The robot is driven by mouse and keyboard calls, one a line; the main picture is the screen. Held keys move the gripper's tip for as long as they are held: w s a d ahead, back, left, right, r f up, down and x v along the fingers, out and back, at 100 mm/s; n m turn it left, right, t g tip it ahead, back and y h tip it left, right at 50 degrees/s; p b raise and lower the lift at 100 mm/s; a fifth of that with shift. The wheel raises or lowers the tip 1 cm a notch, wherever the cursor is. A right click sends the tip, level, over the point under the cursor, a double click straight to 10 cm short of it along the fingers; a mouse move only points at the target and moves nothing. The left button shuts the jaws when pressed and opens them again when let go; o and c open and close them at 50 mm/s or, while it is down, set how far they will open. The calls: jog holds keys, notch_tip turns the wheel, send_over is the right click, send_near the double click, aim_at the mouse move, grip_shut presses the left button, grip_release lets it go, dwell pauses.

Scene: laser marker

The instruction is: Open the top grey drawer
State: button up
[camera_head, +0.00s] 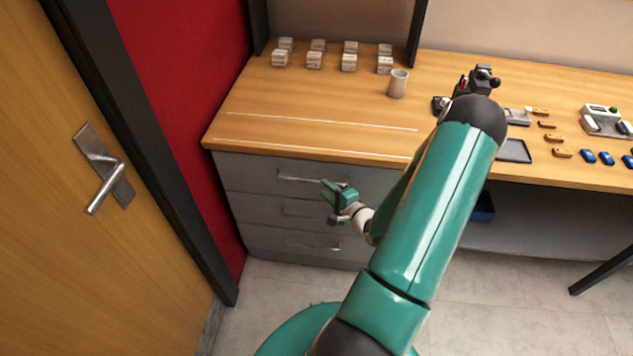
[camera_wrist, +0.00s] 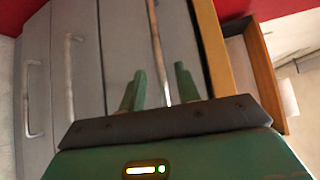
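The top grey drawer (camera_head: 245,172) is shut, just under the wooden desktop, with a thin metal handle (camera_head: 297,179). In the wrist view, which is turned sideways, its front (camera_wrist: 181,40) lies along the wooden edge. My gripper (camera_head: 327,188) is in front of the drawer stack, by the right end of that handle. In the wrist view the two green fingers (camera_wrist: 160,87) are apart, and the handle (camera_wrist: 157,55) runs into the gap between them, with space on both sides. I cannot tell whether the fingertips reach past the bar.
Two more grey drawers, the middle (camera_head: 262,208) and the bottom (camera_head: 275,241), are shut below. The desktop (camera_head: 300,105) carries small white blocks, a cup (camera_head: 398,83) and several tools. A wooden door (camera_head: 60,190) stands at left. The floor in front (camera_head: 480,300) is clear.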

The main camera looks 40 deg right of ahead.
aim_at(318, 182)
jog(key=w, duration=0.5)
jog(key=shift+w+d+f, duration=0.1)
jog(key=shift+d+f, duration=0.2)
jog(key=shift+f, duration=0.05)
jog(key=shift+c, duration=0.2)
grip_shut()
